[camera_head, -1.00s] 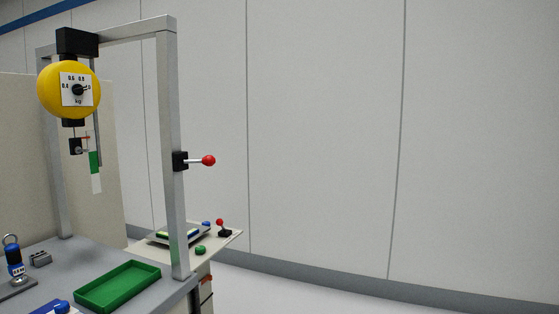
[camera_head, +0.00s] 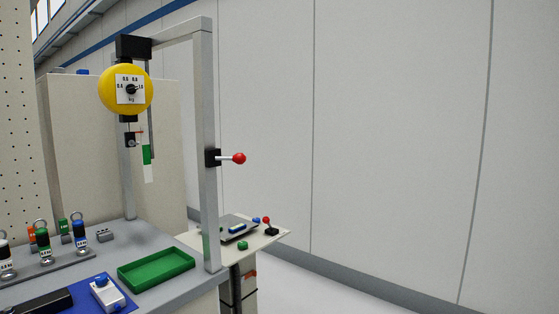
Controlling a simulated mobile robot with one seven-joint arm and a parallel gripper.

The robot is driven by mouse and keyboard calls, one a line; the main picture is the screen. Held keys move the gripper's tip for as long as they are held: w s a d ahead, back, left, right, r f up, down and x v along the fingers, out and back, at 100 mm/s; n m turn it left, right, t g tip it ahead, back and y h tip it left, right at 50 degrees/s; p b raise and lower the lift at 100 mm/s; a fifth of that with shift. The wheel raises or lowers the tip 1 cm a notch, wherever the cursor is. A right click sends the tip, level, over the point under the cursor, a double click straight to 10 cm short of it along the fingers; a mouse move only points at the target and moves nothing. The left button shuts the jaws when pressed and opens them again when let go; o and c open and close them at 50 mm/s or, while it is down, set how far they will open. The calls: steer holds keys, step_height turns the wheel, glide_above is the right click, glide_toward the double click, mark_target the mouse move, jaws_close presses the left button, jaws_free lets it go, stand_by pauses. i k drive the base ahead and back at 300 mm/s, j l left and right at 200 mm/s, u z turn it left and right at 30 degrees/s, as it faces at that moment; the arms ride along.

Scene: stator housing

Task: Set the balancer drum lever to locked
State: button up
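The yellow balancer drum (camera_head: 126,90) hangs from a black block (camera_head: 133,47) at the top of a grey metal frame (camera_head: 209,130). It has a white dial marked in kg. A lever with a red ball knob (camera_head: 239,158) sticks out to the right from a black mount on the frame's right post, roughly level. No label for its position is readable. A small black fitting (camera_head: 132,139) hangs below the drum, beside a green and white strip (camera_head: 148,163). My gripper is not in view.
A grey bench carries a green tray (camera_head: 156,269), a blue mat (camera_head: 97,289) with a white device (camera_head: 107,293), and several ringed weights (camera_head: 81,236). A side table (camera_head: 272,239) behind holds a second red-knobbed lever (camera_head: 267,221). Open floor lies to the right.

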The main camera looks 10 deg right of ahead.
mark_target(239, 158)
steer(key=i+l+z, duration=0.1)
steer(key=i, duration=0.35)
steer(key=i+l+z, duration=0.15)
steer(key=i, duration=0.3)
